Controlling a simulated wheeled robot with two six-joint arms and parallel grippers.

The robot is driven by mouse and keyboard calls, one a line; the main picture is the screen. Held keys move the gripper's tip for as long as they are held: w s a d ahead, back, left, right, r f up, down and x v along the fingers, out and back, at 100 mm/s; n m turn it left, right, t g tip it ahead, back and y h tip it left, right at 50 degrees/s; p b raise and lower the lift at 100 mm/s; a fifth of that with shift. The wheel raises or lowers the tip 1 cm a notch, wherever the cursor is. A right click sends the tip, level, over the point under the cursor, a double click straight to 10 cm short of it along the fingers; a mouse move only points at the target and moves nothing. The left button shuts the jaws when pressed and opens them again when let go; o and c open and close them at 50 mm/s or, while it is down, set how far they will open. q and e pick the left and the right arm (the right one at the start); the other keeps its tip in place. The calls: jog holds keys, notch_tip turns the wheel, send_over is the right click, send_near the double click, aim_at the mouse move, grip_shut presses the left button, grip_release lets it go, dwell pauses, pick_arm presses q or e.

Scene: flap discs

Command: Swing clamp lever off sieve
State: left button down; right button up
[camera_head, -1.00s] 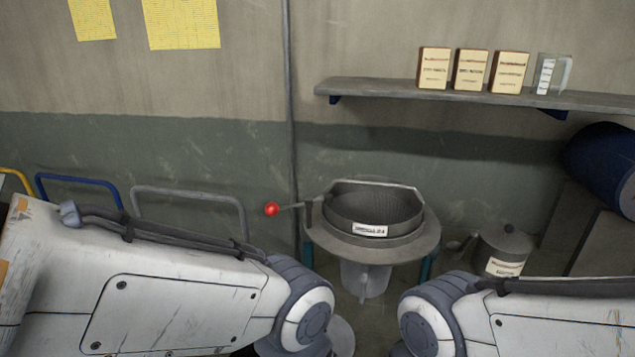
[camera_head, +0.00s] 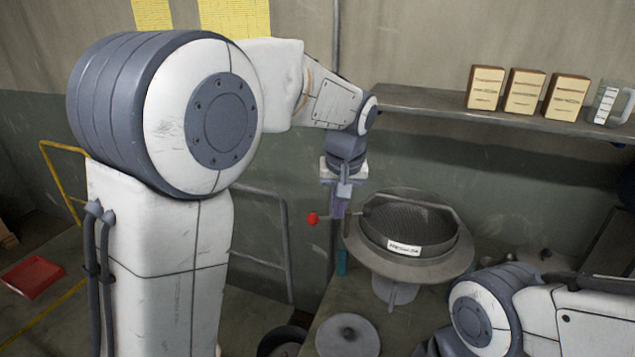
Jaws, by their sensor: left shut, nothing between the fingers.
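The round grey sieve (camera_head: 405,222) with a white label sits on a wide-rimmed stand at centre right. A clamp lever with a red ball knob (camera_head: 312,219) sticks out to the left of the sieve. A bar lies across the sieve's top. My left gripper (camera_head: 340,210) points down just left of the sieve, between the red knob and the rim. It is shut and empty, and its tips are small and hard to make out; I cannot tell whether it touches the lever. My right arm shows at the lower right, but its gripper is out of view.
A wall shelf (camera_head: 440,107) behind holds several boxes (camera_head: 485,88) and a clear measuring jug (camera_head: 607,103). A round grey lid (camera_head: 347,336) lies in front of the stand. A red tray (camera_head: 32,277) is on the floor at left.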

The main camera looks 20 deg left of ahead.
pick_arm(q)
jog(key=w+a+r+n+y+p, duration=0.1)
jog(key=w+a+r+n, duration=0.3)
jog(key=w+a, duration=0.3)
jog(key=shift+a+r+p, duration=0.15)
jog(key=shift+a+p, duration=0.15)
jog(key=shift+a, duration=0.8)
pick_arm(e)
notch_tip(320, 180, up, 3)
jog(key=shift+f, duration=0.1)
pick_arm(q)
jog(key=shift+w, duration=0.1)
jog(key=p+x, duration=0.3)
jog(key=x, duration=0.7)
jog(key=s+d+p, duration=0.1)
jog(key=s+d, duration=0.1)
jog(key=s, duration=0.1)
jog(key=shift+d+f+p, duration=0.15)
jog(key=shift+f+p, duration=0.1)
jog(key=shift+p, duration=0.1)
pick_arm(e)
notch_tip(320, 180, up, 5)
jog(key=shift+f, duration=0.1)
jog(key=shift+f, duration=0.1)
